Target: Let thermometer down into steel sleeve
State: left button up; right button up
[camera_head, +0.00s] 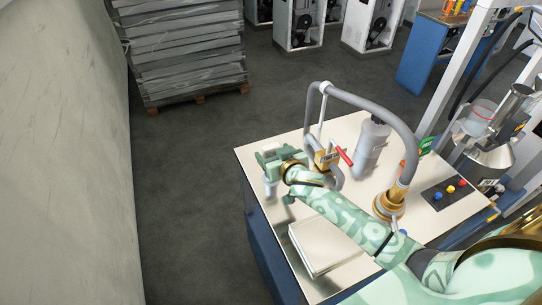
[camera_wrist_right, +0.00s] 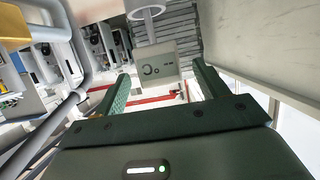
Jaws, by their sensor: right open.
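My right gripper (camera_head: 270,165) is over the left part of the worktable in the head view. In the right wrist view my right gripper (camera_wrist_right: 160,85) has its two fingers well apart. A pale box with a display (camera_wrist_right: 157,68), which looks like the thermometer's head, shows between the fingertips, with clear gaps on both sides. A grey flanged cylinder (camera_wrist_right: 147,12), likely the steel sleeve, lines up with it at the top of that view. I cannot tell how deep the thermometer's stem sits. In the head view the gripper mostly hides both. My left gripper is not in view.
Near my right gripper stand a brass valve (camera_head: 327,158) with a red handle (camera_head: 345,157), a grey bottle (camera_head: 371,145) and an arched grey hose (camera_head: 385,108). A white flat block (camera_head: 318,248) lies at the table's front. A button panel (camera_head: 450,192) is at right.

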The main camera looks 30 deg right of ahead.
jog(key=x, duration=0.3)
jog(key=shift+f, duration=0.1)
jog(key=shift+s, duration=0.15)
jog(key=c, duration=1.1)
